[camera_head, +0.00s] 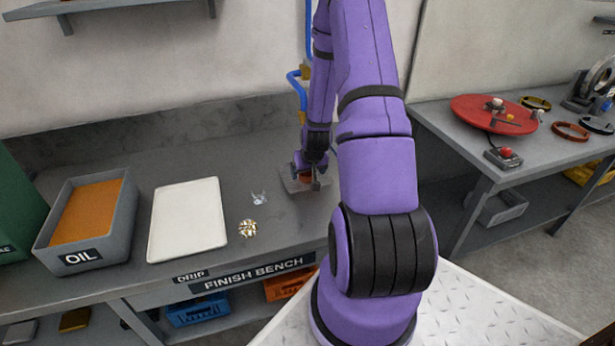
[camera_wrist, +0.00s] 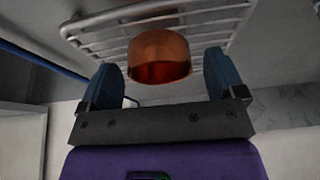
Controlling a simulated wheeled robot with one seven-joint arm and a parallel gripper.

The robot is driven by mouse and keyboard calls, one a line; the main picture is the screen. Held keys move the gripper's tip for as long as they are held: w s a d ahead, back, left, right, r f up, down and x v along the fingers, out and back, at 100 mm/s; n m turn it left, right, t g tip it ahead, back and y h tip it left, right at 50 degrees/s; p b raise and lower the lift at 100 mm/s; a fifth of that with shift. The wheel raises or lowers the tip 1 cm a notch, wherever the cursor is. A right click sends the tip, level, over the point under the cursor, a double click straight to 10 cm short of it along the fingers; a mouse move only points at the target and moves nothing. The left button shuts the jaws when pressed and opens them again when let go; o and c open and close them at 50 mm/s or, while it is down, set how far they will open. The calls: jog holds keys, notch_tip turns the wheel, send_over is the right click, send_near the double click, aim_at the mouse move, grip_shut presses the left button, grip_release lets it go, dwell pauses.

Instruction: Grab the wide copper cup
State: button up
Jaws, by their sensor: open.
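The copper cup (camera_wrist: 158,52) is a short, wide, shiny ring-like shape against a grey wire rack (camera_wrist: 96,22) in the wrist view. My gripper (camera_wrist: 160,66) is open, with one blue finger on each side of the cup. A gap shows between the cup and each finger, and nothing is held. In the head view my gripper (camera_head: 316,180) is low over the back right of the finish bench. A small reddish part of the cup (camera_head: 301,162) shows beside it there, mostly hidden by my gripper.
The finish bench (camera_head: 130,292) holds an oil tub (camera_head: 122,228), a white drip tray (camera_head: 220,222), a shiny gold-white piece (camera_head: 248,228) and a clear crumpled piece (camera_head: 260,199). A blue pipe (camera_head: 296,84) rises behind my gripper. A second bench (camera_head: 452,122) with a red disc stands right.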

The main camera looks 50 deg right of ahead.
jog(key=shift+w+f, duration=0.1)
jog(key=shift+f, duration=0.05)
jog(key=c, duration=1.1)
